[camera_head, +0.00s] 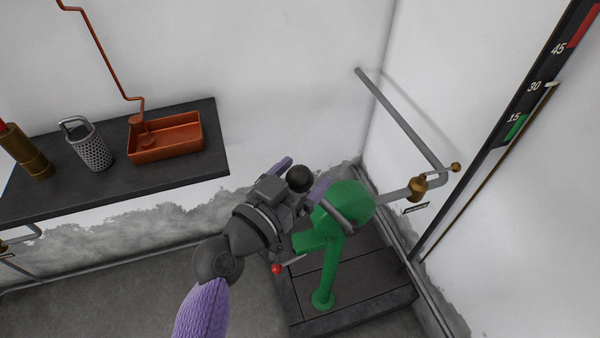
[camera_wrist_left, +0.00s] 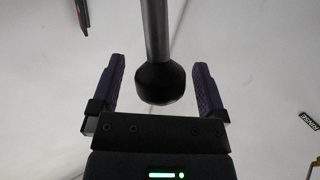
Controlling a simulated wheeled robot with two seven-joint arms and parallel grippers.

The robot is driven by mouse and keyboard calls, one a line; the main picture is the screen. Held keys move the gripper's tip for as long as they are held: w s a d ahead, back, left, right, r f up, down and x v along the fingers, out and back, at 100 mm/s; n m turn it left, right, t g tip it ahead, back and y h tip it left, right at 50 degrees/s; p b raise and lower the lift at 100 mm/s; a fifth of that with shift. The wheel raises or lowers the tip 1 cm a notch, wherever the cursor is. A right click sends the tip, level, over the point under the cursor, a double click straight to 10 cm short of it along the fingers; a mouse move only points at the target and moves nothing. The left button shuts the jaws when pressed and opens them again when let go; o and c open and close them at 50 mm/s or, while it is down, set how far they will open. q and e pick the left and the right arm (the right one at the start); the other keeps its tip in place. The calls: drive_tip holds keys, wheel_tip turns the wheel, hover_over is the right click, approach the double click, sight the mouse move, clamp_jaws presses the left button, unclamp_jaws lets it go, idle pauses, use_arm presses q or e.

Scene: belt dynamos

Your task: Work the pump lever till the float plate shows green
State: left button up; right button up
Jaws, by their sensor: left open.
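The pump lever shows as a black ball knob (camera_head: 299,178) on a grey shaft in the wrist view (camera_wrist_left: 156,30). My left gripper (camera_head: 307,171) is open, with one purple finger on each side of the knob. In the wrist view the knob (camera_wrist_left: 160,83) sits between the fingers with a gap on both sides. The rounded green pump body (camera_head: 345,205) stands beyond the gripper, partly hidden by it. On the right wall is a black gauge (camera_head: 529,100) marked 15, 30 and 45, with green low and red at top. I cannot single out the float plate. My right gripper is out of view.
A red-knobbed small lever (camera_head: 277,269) sticks out near the green pipe. A grey pipe (camera_head: 400,115) with a brass valve (camera_head: 418,187) runs along the right. A dark shelf (camera_head: 190,173) holds an orange tray (camera_head: 180,146), a perforated can (camera_head: 92,150) and a brass cylinder (camera_head: 25,155).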

use_arm(q)
drive_tip(key=shift+c, duration=0.4)
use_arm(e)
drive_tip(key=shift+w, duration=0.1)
use_arm(q)
clamp_jaws()
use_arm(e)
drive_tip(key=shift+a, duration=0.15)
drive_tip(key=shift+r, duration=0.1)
